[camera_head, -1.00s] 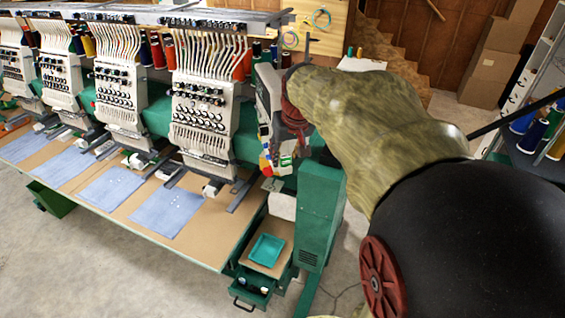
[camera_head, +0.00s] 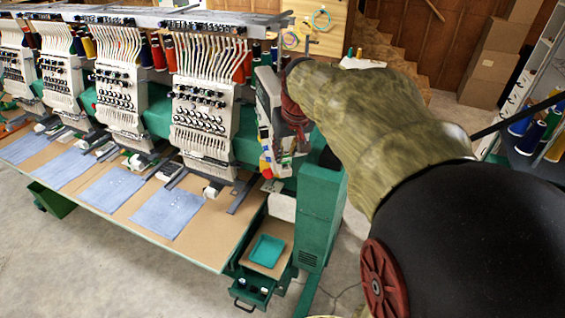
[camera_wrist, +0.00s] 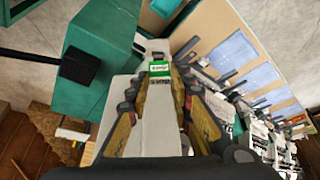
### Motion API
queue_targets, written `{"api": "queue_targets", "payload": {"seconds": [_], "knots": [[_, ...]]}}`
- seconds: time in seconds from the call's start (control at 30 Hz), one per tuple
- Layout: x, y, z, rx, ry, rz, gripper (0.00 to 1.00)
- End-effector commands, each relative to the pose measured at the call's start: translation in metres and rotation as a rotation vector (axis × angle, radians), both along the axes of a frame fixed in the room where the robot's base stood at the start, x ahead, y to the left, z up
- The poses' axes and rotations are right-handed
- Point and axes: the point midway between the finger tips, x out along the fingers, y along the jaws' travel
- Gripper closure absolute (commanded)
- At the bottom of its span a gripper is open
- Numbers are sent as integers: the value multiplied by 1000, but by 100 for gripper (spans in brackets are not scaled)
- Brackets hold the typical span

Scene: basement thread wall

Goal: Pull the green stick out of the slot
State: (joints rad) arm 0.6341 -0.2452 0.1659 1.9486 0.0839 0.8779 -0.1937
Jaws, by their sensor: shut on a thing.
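A small green-and-white piece (camera_wrist: 159,69), which looks like the green stick, shows between my fingertips in the wrist view. My gripper (camera_wrist: 158,83) is shut on it, with a tan-sided finger on either side. The slot cannot be made out, so I cannot tell how far in the stick sits. In the head view, my gripper is beside the grey control panel (camera_head: 265,105) at the right end of the embroidery machine. My arm hides most of this spot.
The multi-head embroidery machine (camera_head: 205,110) fills the left, with blue cloths (camera_head: 170,212) on its table. A green cabinet (camera_head: 320,215) stands below the panel. A teal tray (camera_head: 267,250) lies by an open drawer (camera_head: 250,287). A spool shelf (camera_head: 530,135) is at right.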

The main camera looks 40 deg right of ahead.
Motion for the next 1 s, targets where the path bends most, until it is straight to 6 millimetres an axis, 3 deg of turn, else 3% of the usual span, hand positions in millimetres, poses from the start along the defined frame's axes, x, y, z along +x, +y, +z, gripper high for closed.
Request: {"api": "queue_targets", "payload": {"seconds": [0.17,0.57,1.0], "knots": [[0,0,12,0,1,0,96],[0,0,15,0,1,0,96],[0,0,51,0,0,0,96]]}}
